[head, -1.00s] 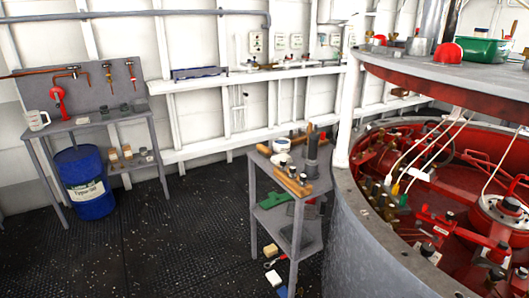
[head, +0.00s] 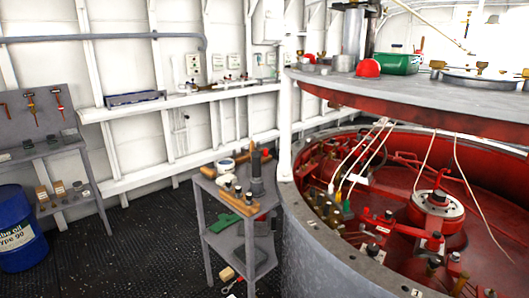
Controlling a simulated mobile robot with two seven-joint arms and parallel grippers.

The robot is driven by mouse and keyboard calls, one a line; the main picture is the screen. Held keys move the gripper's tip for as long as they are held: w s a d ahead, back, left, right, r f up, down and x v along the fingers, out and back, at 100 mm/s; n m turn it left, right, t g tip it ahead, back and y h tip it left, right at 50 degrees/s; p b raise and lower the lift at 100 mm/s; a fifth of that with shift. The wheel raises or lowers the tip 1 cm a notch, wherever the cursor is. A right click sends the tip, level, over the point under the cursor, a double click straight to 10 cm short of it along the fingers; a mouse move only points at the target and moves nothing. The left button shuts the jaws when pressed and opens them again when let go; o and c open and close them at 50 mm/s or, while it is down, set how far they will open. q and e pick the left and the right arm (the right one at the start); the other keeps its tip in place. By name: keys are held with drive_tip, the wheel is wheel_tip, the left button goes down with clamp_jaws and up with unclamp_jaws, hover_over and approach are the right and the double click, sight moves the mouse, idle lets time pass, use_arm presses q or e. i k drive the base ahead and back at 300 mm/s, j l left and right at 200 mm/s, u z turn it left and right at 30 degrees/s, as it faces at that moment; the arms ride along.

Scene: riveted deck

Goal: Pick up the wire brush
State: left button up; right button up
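I cannot single out the wire brush with certainty at this size. On the small grey trolley (head: 207,184) left of the big round housing lies a long wooden piece (head: 240,206) with small dark-topped items at it. A shorter brown wooden piece (head: 208,172) lies at the trolley's far left corner. Either could be a brush, but no bristles can be made out. A white round item (head: 225,165) and a dark grey cylinder (head: 257,172) stand behind them. Neither of my grippers is in view.
The round housing (head: 310,245) with red machinery inside adjoins the trolley's right side. A blue drum (head: 18,235) stands by a workbench (head: 45,153) at left. Dark floor between them is clear.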

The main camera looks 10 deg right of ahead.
sight(210, 174)
drive_tip(key=i+z, duration=0.15)
drive_tip(key=z, duration=0.25)
drive_tip(key=i+j+z, duration=0.1)
drive_tip(key=z, duration=0.3)
drive_tip(key=i+j+z, duration=0.15)
drive_tip(key=j, duration=0.15)
drive_tip(key=i+j+z, duration=0.15)
drive_tip(key=j, duration=0.15)
drive_tip(key=i+j+z, duration=0.15)
drive_tip(key=j, duration=0.15)
drive_tip(key=i+j, duration=0.15)
drive_tip(key=j, duration=0.2)
drive_tip(key=i+j, duration=0.15)
drive_tip(key=j, duration=0.2)
drive_tip(key=i+j, duration=0.15)
drive_tip(key=j, duration=0.2)
drive_tip(key=i+j+z, duration=0.1)
drive_tip(key=j, duration=0.25)
drive_tip(key=i+j, duration=0.2)
drive_tip(key=j, duration=0.15)
